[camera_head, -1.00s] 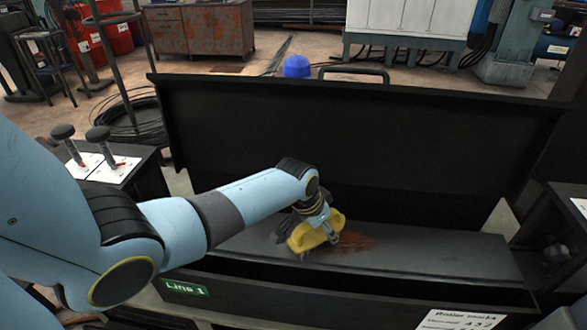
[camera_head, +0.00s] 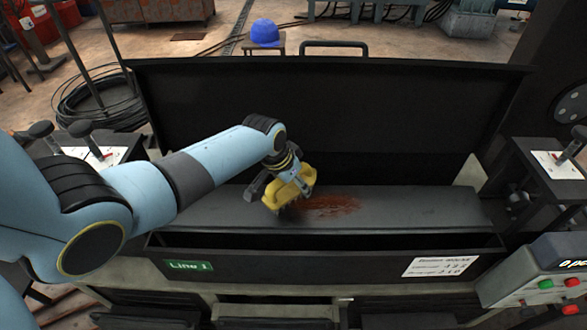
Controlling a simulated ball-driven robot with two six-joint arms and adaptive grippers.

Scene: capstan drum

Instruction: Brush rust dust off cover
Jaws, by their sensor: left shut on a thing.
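The dark cover (camera_head: 420,205) is a long flat panel across the middle of the machine. A patch of reddish-brown rust dust (camera_head: 332,207) lies on it, left of its middle. My left gripper (camera_head: 288,185) is shut on a yellow brush (camera_head: 290,193), whose dark bristles point down at the left edge of the dust. The bristles appear to touch the cover or sit just above it. The gripper fingers are partly hidden by the brush. My right gripper is not in view.
A tall black panel (camera_head: 310,110) stands behind the cover. An open dark slot (camera_head: 330,243) runs in front of it. Lever boxes stand at left (camera_head: 95,155) and right (camera_head: 555,165). A control box with buttons (camera_head: 545,285) is at lower right. The cover's right part is clear.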

